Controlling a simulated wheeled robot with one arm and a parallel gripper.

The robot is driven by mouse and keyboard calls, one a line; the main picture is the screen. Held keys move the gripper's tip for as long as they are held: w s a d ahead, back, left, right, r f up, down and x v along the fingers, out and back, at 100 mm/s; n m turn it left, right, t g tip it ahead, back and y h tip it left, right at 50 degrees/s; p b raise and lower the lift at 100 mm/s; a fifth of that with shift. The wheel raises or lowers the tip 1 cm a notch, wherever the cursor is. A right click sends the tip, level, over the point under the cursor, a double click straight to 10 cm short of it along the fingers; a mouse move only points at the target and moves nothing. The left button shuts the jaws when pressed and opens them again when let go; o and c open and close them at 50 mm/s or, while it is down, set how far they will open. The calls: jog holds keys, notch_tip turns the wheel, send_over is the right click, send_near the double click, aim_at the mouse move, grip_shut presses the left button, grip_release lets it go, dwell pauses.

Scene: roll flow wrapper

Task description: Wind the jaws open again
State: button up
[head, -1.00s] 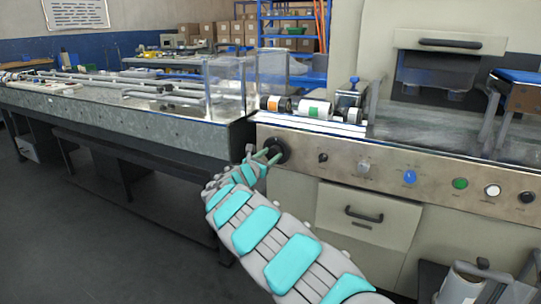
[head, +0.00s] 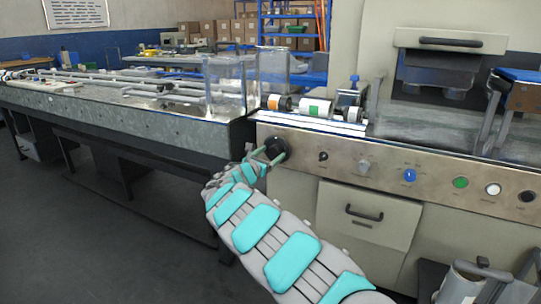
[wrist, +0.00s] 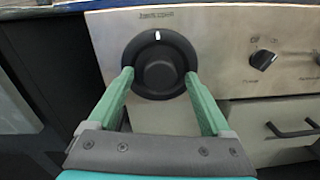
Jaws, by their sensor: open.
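A round black knob (head: 275,148) sits at the left end of the machine's metal front panel. In the wrist view the knob (wrist: 158,66) fills the middle, with its white mark pointing straight up and a small label above it that is hard to read. My gripper (wrist: 158,76) is open, with one green finger on each side of the knob's raised centre. The fingertips overlap the knob's outer ring in the picture; I cannot tell whether they touch it. In the head view my gripper (head: 267,157) reaches the knob from the front left.
To the right on the panel are a small black switch (head: 323,156), a blue button (head: 410,175), a green button (head: 460,182) and others. A drawer with a handle (head: 364,213) is below. A long conveyor bench (head: 130,118) stands left. Dark floor is free at the front left.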

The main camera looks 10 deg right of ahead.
jog(key=b+v, duration=0.1)
jog(key=v, duration=0.6)
jog(key=shift+s+a, duration=0.25)
jog(key=shift+s, duration=0.1)
